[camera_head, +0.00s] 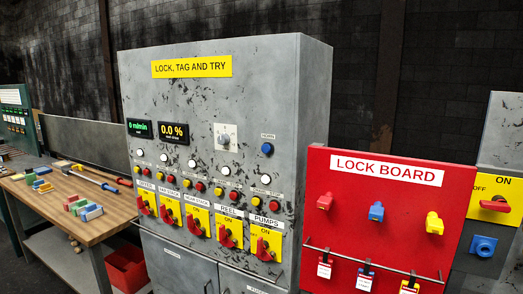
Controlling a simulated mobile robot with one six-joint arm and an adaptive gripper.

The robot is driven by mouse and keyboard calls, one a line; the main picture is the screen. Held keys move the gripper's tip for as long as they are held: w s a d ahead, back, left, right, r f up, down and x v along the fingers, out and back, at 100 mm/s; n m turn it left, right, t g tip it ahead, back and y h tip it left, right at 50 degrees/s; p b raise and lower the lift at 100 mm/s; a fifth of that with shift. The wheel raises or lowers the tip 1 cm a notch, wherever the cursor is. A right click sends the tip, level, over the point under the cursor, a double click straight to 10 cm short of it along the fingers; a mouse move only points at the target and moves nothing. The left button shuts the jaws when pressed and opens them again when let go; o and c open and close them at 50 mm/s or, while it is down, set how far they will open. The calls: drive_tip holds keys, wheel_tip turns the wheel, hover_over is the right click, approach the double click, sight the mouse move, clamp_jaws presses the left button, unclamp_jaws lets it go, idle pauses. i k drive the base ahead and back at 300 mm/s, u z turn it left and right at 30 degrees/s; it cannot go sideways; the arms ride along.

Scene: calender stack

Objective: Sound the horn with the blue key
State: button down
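A round blue key (267,149) sits on the upper right of the grey cabinet front (190,120), under a small label that appears to read HORN. It stands apart from the rows of lamps and buttons below it. Nothing touches it or covers it. I cannot tell from this view whether it is pressed in. My gripper is not in view.
The red lock board (330,225) stands right of the cabinet, carrying red, blue and yellow padlocks and hanging tags. Red rotary switches (228,237) line the cabinet's lower front. A wooden bench (105,220) with tools and coloured blocks stands left. A red bin (126,268) sits below.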

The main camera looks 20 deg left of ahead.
sight(266, 148)
drive_tip(key=u, duration=0.05)
drive_tip(key=k, duration=1)
drive_tip(key=u, duration=0.25)
drive_tip(key=i, duration=0.5)
